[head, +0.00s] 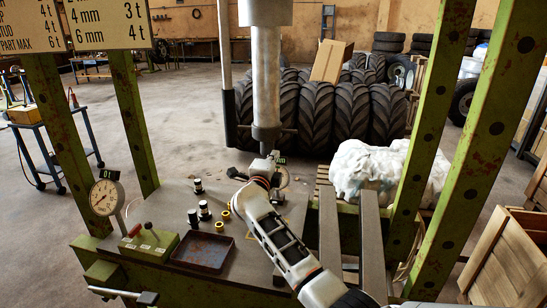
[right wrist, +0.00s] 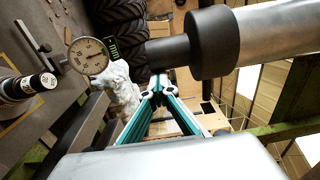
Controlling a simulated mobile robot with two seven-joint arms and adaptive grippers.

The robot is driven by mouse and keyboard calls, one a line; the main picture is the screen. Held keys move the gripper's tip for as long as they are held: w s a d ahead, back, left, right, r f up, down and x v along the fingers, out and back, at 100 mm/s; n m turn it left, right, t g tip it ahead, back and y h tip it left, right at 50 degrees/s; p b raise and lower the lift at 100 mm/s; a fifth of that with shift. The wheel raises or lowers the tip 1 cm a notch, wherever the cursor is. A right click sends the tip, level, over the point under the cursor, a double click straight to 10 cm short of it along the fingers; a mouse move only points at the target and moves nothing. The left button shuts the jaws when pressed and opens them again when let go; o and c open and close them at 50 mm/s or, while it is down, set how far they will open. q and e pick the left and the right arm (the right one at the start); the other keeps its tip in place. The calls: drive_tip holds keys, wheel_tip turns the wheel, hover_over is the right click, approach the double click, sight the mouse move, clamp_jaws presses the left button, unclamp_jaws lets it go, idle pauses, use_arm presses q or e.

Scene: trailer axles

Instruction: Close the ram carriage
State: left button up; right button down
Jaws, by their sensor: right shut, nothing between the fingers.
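The ram carriage hangs as a grey metal cylinder (head: 266,75) with a narrower dark lower end, in the middle of the head view. It also shows large at the upper right of the right wrist view (right wrist: 265,40). My right gripper (head: 274,157) is just below the ram's lower end, above the press table. In the right wrist view its teal fingers (right wrist: 157,84) meet at the tips and hold nothing. Whether it touches the ram I cannot tell. My left gripper is not in view.
The green press frame (head: 468,140) stands at both sides. On the press table (head: 180,205) are a dial gauge (head: 105,198), a lever box (head: 150,243), a brown tray (head: 203,251) and several small cylinders.

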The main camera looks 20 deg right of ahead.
drive_tip(key=shift+a+f, duration=0.25)
drive_tip(key=shift+a, duration=0.15)
drive_tip(key=d+v, duration=0.1)
drive_tip(key=v, duration=0.6)
drive_tip(key=s+a+f+n+t+y, duration=0.2)
drive_tip(key=s+a+f+n+y, duration=0.2)
drive_tip(key=s+f+n+y, duration=0.5)
drive_tip(key=s+a+f+n+t+y, duration=0.1)
drive_tip(key=s+a+f+n+y, duration=0.25)
drive_tip(key=s+f+n, duration=0.95)
drive_tip(key=s+d+f+n+g, duration=0.2)
drive_tip(key=s+f+n+g, duration=0.1)
drive_tip(key=s+f, duration=0.4)
drive_tip(key=s+d+f+n+g, duration=0.1)
drive_tip(key=s+f+n+g, duration=0.3)
drive_tip(key=s+f, duration=0.4)
drive_tip(key=s, duration=0.4)
drive_tip(key=shift+s+d, duration=0.15)
drive_tip(key=shift+d, duration=0.25)
